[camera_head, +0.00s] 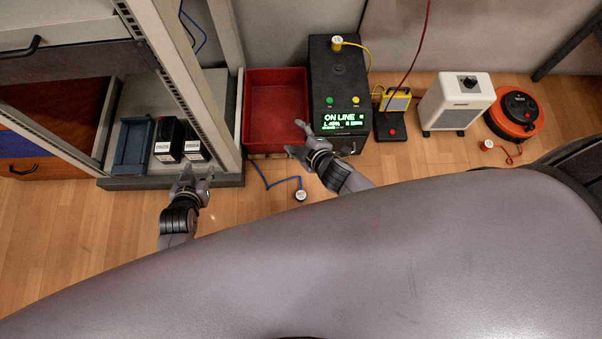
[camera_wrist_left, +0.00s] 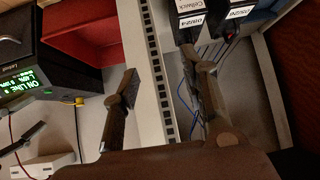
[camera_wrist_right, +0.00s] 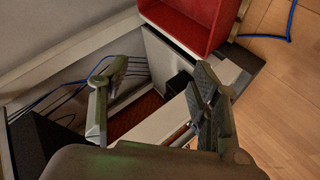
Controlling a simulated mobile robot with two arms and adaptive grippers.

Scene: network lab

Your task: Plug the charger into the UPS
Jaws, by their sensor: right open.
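The UPS (camera_head: 339,95) is a black box on the floor with a lit green "ON LINE" display; it also shows in the left wrist view (camera_wrist_left: 50,80). A white plug with a yellow cable (camera_head: 337,43) stands on its top. A white plug with a blue cable (camera_head: 300,195) lies on the floor before it. Which plug belongs to the charger, I cannot tell. My left gripper (camera_head: 197,174) is open and empty near the rack's foot. My right gripper (camera_head: 296,138) is open and empty, at the near corner between red bin and UPS.
A red bin (camera_head: 276,92) stands left of the UPS. The rack post (camera_head: 187,75) rises beside black battery-like boxes (camera_head: 168,140) and a blue tray (camera_head: 133,150).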

